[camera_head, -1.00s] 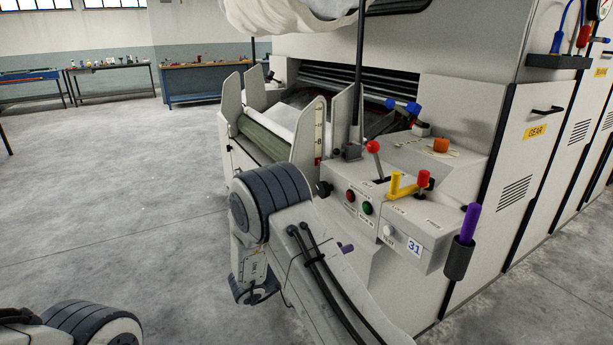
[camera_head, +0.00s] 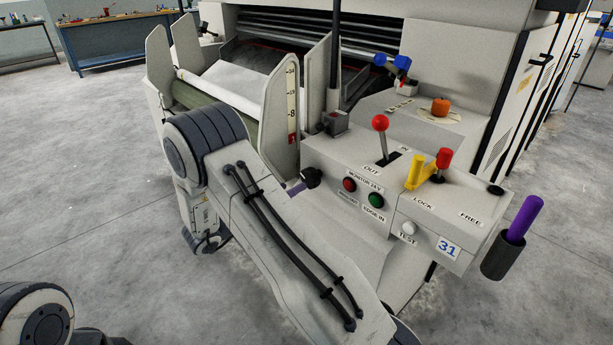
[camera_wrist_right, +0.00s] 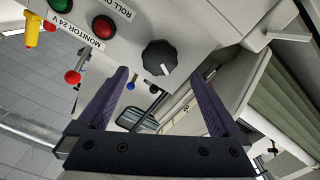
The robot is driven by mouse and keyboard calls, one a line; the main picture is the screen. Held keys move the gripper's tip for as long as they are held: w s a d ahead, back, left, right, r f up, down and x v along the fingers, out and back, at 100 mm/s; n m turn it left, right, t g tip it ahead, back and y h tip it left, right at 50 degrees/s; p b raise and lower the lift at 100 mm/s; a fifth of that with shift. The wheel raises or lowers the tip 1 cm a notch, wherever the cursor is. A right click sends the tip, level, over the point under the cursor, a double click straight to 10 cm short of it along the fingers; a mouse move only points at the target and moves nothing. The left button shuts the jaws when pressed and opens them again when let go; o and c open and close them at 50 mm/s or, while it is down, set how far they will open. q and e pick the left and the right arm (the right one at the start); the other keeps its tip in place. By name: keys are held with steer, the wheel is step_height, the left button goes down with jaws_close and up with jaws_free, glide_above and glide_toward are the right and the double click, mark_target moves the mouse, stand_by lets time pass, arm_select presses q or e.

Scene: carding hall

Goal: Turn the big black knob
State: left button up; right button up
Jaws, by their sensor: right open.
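The big black knob (camera_head: 311,177) sits on the front face of the grey control panel (camera_head: 345,212), left of the red and green buttons. In the right wrist view the knob (camera_wrist_right: 160,58) is round and ridged with a white pointer line. My right gripper (camera_wrist_right: 158,78) is open, with its two purple fingers on either side of the knob's lower edge in that picture and nothing held. In the head view only a bit of its purple finger (camera_head: 297,189) shows beside the knob; my own arm hides the rest. My left gripper is out of view.
A red button (camera_head: 349,185) and a green button (camera_head: 376,200) lie right of the knob. A red-topped lever (camera_head: 381,124), a yellow lock piece (camera_head: 415,172) and a purple handle in a holder (camera_head: 524,219) are further right. An upright side plate (camera_head: 283,115) stands left of the knob.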

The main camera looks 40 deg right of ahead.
mark_target(306, 179)
steer(key=d, duration=0.7)
steer(key=shift+w+d+b, duration=0.3)
steer(key=shift+d+b, duration=0.05)
steer(key=shift+d, duration=0.05)
steer(key=c, duration=1.3)
steer(key=shift+m, duration=0.3)
